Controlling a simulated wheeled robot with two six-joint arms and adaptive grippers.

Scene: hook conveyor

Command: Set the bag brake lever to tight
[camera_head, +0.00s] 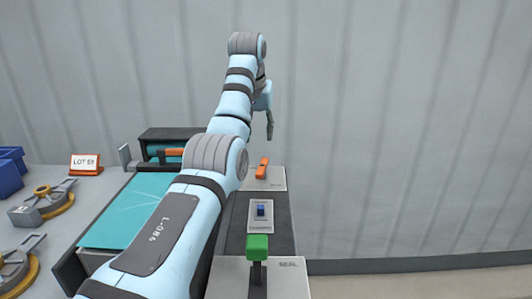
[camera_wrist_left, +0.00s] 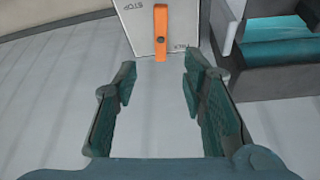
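No lever carries a readable bag brake label. An orange lever (camera_head: 262,167) stands on a pale panel (camera_head: 275,184) at the far end of the row. In the left wrist view the orange lever (camera_wrist_left: 161,33) lies lengthwise on its panel (camera_wrist_left: 185,25), marked STOP on one side; the other word is hard to read. A green-topped lever (camera_head: 257,248) stands on a grey plate marked SEAL (camera_head: 290,280). My left gripper (camera_head: 270,132) is raised above the orange lever's panel. Its fingers (camera_wrist_left: 160,88) are apart and empty, with the lever beyond their tips. My right gripper is not seen.
A blue switch (camera_head: 260,210) sits between the two levers. A teal conveyor belt (camera_head: 125,215) lies left, partly behind my left arm, with an orange bar (camera_head: 172,152) at its far end. A LOT 59 sign (camera_head: 86,163) and blue bins (camera_head: 9,175) stand farther left.

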